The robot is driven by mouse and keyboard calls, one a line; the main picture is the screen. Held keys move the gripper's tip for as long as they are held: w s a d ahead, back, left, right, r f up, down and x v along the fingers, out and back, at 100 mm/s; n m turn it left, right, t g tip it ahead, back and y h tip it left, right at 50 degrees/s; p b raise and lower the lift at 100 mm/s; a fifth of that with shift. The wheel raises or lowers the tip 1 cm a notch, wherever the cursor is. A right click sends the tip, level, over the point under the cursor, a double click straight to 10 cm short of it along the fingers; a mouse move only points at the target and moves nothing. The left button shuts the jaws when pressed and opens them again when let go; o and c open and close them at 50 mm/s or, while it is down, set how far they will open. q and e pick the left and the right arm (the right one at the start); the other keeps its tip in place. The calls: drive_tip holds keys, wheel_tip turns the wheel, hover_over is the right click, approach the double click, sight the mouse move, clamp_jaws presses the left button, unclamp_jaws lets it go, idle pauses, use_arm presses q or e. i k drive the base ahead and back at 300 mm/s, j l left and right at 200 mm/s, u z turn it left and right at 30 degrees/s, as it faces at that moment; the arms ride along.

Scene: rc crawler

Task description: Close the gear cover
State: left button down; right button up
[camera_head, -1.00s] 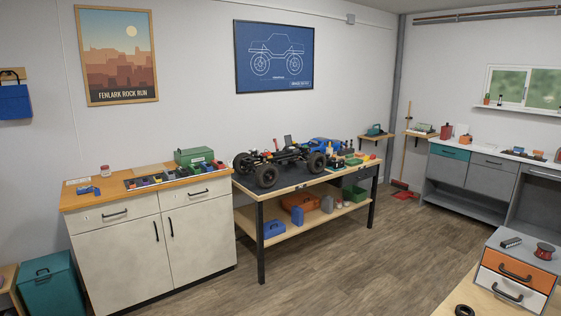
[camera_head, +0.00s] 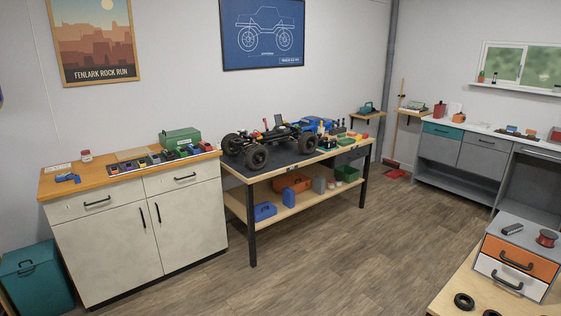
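The RC crawler chassis (camera_head: 267,142) stands on the dark mat of the workbench (camera_head: 235,178), against the back wall. Its black wheels and an upright dark part near its middle show. The gear cover is too small at this distance to make out, so I cannot tell how it stands. The blue body shell (camera_head: 318,124) sits behind the chassis on the right. Neither of my grippers is in view.
A white cabinet (camera_head: 137,235) with a wooden top stands left of the workbench, with a green box (camera_head: 181,138) on it. A drawer unit (camera_head: 519,258) and tires (camera_head: 464,301) sit on a table at front right. The wood floor (camera_head: 330,265) between is clear.

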sight(279, 121)
drive_tip(key=i, duration=2.05)
drive_tip(key=i+z, duration=0.1)
drive_tip(key=i, duration=0.5)
drive_tip(key=i+j+z, duration=0.1)
drive_tip(key=i, duration=0.5)
drive_tip(key=i+j+z, duration=0.15)
drive_tip(key=i, duration=0.45)
